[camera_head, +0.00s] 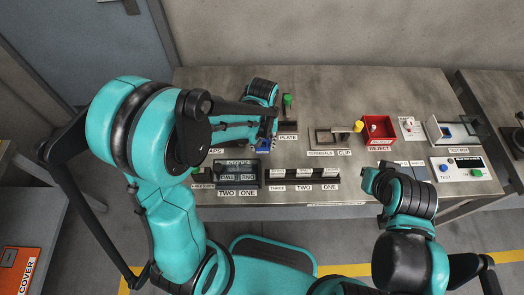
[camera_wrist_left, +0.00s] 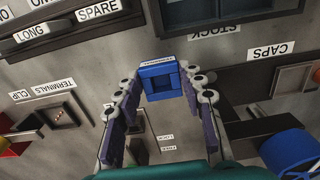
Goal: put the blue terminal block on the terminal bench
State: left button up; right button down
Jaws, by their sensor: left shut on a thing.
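The blue terminal block (camera_wrist_left: 160,82) sits between the fingertips of my left gripper (camera_wrist_left: 163,90) in the left wrist view, with a small white label on its edge. My left gripper (camera_head: 267,143) is shut on it. In the head view only a bit of the blue block (camera_head: 263,148) shows below the fingers, above the steel bench (camera_head: 345,90). A shallow dark-edged holder labelled TERMINALS (camera_head: 323,138) lies to the right; it also shows at left in the wrist view (camera_wrist_left: 43,121). My right gripper (camera_head: 372,183) is over the front edge, its fingers unclear.
A dark tray (camera_head: 237,163) and a row of slots (camera_head: 302,174) line the front edge. A red reject bin (camera_head: 379,130), a white fixture (camera_head: 445,132) and a button panel (camera_head: 460,168) stand to the right. The back of the bench is clear.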

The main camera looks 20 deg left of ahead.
aim_at(262, 150)
pick_arm(q)
notch_tip(262, 150, down, 4)
jog(key=shift+a+f+b, duration=0.1)
jog(key=shift+f+b, duration=0.05)
jog(key=shift+b, duration=0.85)
jog(key=o, duration=0.7)
jog(key=shift+f, duration=0.1)
jog(key=o, duration=0.5)
jog(key=shift+c, duration=0.2)
